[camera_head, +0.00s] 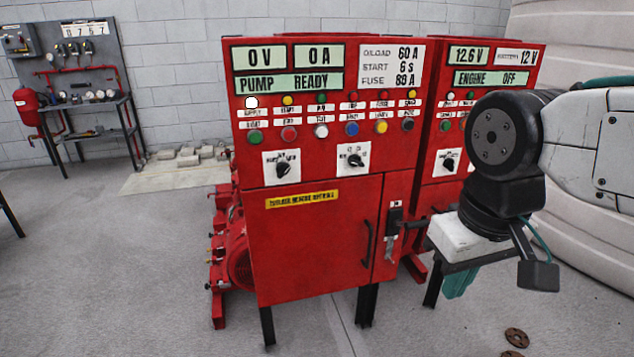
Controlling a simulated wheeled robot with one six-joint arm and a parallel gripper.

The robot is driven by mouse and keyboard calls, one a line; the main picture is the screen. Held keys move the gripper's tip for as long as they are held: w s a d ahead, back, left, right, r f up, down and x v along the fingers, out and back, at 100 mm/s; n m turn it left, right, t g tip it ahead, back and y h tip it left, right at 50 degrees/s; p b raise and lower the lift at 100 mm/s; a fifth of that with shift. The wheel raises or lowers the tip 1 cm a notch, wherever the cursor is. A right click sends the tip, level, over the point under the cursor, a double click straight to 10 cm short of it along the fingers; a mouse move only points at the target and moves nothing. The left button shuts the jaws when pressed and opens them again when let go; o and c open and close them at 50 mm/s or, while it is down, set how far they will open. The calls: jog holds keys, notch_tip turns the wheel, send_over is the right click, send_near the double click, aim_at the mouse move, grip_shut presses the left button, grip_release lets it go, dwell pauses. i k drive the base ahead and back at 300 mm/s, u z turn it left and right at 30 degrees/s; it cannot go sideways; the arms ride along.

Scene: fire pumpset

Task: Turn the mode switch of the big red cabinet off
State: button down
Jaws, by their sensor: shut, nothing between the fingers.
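The big red cabinet (322,228) stands in the middle, upright on dark legs. Its front has two black rotary switches on white plates, a left one (282,168) and a right one (354,159). Their labels are too small to read, so I cannot tell which is the mode switch. The cabinet displays read "PUMP READY", 0 V and 0 A. My gripper (414,224) is shut and empty. It points left beside the cabinet's lower right front, below and to the right of both switches. It appears near the lever plate; contact cannot be told.
A second red cabinet (495,55) reading "ENGINE OFF" stands behind at right, partly hidden by my arm. Red pump machinery (233,255) is at left. The floor in front is mostly clear.

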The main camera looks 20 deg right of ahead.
aim_at(283, 168)
jog(key=z, duration=2)
jog(key=i, duration=0.5)
jog(key=u, duration=1.55)
